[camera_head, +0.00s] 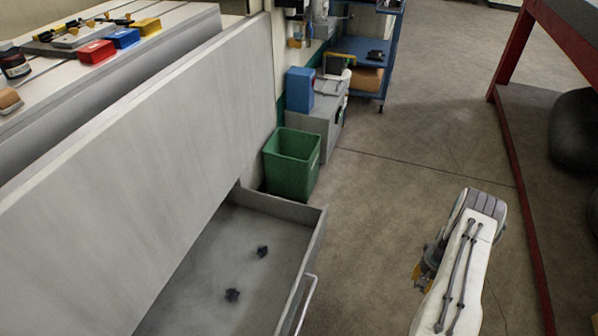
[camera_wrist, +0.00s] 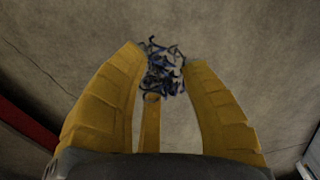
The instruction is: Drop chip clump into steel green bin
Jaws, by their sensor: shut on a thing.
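My gripper (camera_wrist: 162,78) shows in the wrist view with yellow fingers shut on a chip clump (camera_wrist: 160,58), a dark bluish tangle of metal curls held at the fingertips above the concrete floor. In the head view my arm is at the lower right, and the gripper (camera_head: 418,276) is mostly hidden behind it; the held clump cannot be made out there. The green bin (camera_head: 291,165) stands on the floor at the middle, open at the top, to the left of and beyond my gripper. Its inside bottom is not visible.
An open grey drawer or tray (camera_head: 314,238) holds two dark clumps (camera_head: 262,251) beside a large grey panel (camera_head: 140,150). A grey box (camera_head: 318,128) and a blue box (camera_head: 300,89) stand behind the bin. A red-framed bench (camera_head: 518,190) bounds the right. The floor between is clear.

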